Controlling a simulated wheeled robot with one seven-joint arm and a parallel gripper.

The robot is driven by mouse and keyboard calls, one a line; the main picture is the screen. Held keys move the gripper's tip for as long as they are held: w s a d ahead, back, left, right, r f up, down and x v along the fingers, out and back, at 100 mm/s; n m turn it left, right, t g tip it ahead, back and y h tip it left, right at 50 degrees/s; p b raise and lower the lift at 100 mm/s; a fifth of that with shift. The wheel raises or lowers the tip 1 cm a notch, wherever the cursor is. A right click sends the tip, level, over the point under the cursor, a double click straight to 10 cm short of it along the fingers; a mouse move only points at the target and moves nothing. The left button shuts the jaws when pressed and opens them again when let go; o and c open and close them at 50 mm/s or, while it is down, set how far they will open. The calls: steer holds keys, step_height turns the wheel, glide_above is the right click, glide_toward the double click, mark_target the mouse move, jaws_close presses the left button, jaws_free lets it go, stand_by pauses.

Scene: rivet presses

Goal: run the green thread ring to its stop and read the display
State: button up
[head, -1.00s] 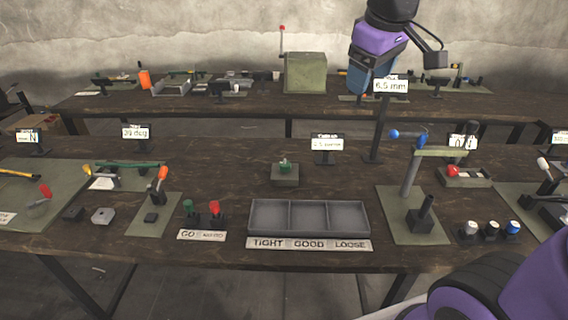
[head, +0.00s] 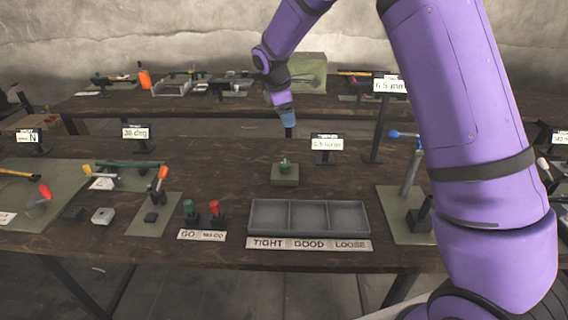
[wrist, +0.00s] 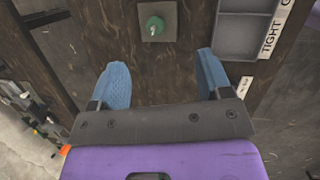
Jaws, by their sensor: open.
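The green thread ring (head: 284,166) sits on a small grey-green block (head: 285,179) in the middle of the near bench. In the wrist view the ring (wrist: 154,25) shows on its block (wrist: 158,36), beyond and between my fingertips. A display (head: 326,143) on a small stand is behind and right of the block; its text is too small to read surely. My gripper (head: 289,131) is above and behind the ring, pointing down. In the wrist view my gripper (wrist: 158,82) has its two blue fingers wide apart with nothing between them.
A three-part grey tray (head: 309,217) labelled TIGHT, GOOD, LOOSE lies in front right of the block. Green and red handled gauges (head: 202,212) stand front left. A tall post with a sign (head: 376,130) rises at right. The bench around the block is clear.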

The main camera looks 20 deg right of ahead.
mark_target(285, 163)
steer(key=w+a+f+n+h, duration=0.1)
steer(key=w+a+f+n, duration=0.15)
steer(key=f, duration=0.35)
steer(key=w+a+f+n, duration=0.1)
steer(key=w+f, duration=0.2)
steer(key=f, duration=0.4)
steer(key=x, duration=1)
steer(key=shift+s+d+f, duration=0.1)
steer(key=shift+s+d, duration=0.15)
steer(key=c, duration=0.9)
